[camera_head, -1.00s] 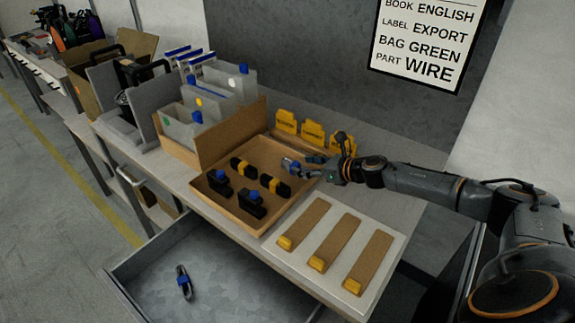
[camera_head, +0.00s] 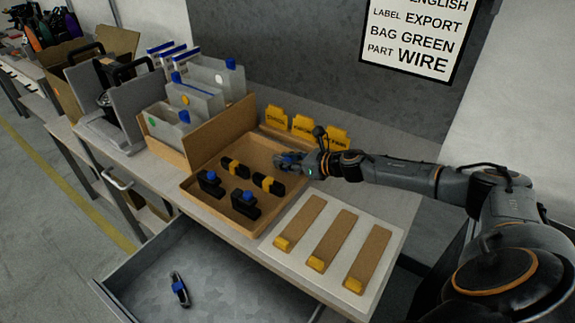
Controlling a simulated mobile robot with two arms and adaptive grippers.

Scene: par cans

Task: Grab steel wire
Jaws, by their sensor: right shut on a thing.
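The open brown tray (camera_head: 226,214) on the bench holds several dark parts. Two carry blue tops (camera_head: 246,203) and two have yellow bands (camera_head: 266,182). My right gripper (camera_head: 287,160) is at the tray's back right corner. It is shut on a small part with blue on it, mostly hidden by the fingers. I cannot tell from its shape whether this is the steel wire. A wall sign (camera_head: 415,38) reads "PART WIRE" among other lines. My left gripper is not in view.
A white board (camera_head: 328,270) with three brown strips lies right of the tray. Yellow labelled holders (camera_head: 303,125) stand behind it. An open drawer (camera_head: 225,280) below holds a blue and black item (camera_head: 179,290). Bins with grey dividers (camera_head: 200,100) stand at left.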

